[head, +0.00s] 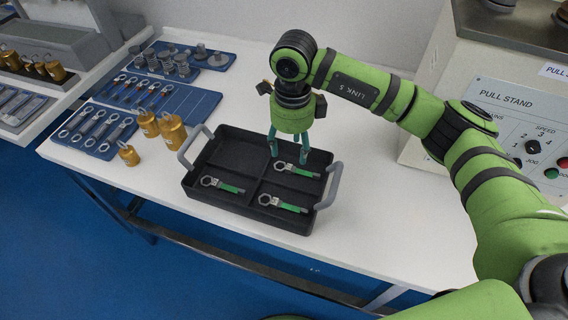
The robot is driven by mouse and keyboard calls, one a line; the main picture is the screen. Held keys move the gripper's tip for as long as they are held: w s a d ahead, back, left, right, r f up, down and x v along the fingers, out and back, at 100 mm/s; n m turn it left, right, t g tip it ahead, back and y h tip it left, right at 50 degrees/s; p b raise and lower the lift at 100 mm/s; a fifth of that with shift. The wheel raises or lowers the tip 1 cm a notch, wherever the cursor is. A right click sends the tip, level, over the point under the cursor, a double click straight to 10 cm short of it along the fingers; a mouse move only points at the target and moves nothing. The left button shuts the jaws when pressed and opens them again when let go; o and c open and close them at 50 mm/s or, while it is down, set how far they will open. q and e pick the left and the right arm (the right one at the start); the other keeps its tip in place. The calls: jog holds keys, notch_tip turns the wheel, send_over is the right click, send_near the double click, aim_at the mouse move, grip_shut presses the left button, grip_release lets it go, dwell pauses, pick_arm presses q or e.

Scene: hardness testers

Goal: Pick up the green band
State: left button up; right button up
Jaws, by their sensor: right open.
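Three ring-ended metal pieces with green bands lie flat in a black tray with grey handles (245,213). One piece (222,185) is in the left part, one (297,170) at the back right, and one (283,204) at the front. Which one the task means, I cannot tell. My right gripper (289,154) points down over the back of the tray. Its two fingers are apart with nothing between them. It is closest to the back right piece; its exact height above the tray is hard to judge. My left gripper is out of view.
Brass weights (172,133) stand left of the tray. Blue boards (102,130) with more ring-ended pieces and grey metal parts lie further left and back. A pull stand machine (505,110) stands at the right. The white table (400,220) is clear right of the tray.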

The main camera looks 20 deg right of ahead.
aim_at(292, 170)
jog(key=shift+s+f+p, duration=0.2)
jog(key=shift+f+p, duration=0.35)
jog(key=shift+f, duration=0.65)
notch_tip(292, 170, down, 2)
jog(key=shift+s+d+f+p, duration=0.1)
jog(key=shift+s+d+p, duration=0.05)
jog(key=shift+p, duration=0.4)
notch_tip(292, 170, down, 2)
jog(key=shift+f, duration=0.35)
jog(key=c, duration=1.1)
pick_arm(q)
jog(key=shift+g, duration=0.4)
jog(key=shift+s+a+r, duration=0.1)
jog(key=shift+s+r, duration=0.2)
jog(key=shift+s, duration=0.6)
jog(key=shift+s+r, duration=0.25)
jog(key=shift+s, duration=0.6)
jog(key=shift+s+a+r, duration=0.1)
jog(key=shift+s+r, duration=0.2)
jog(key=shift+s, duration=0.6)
pick_arm(e)
grip_shut()
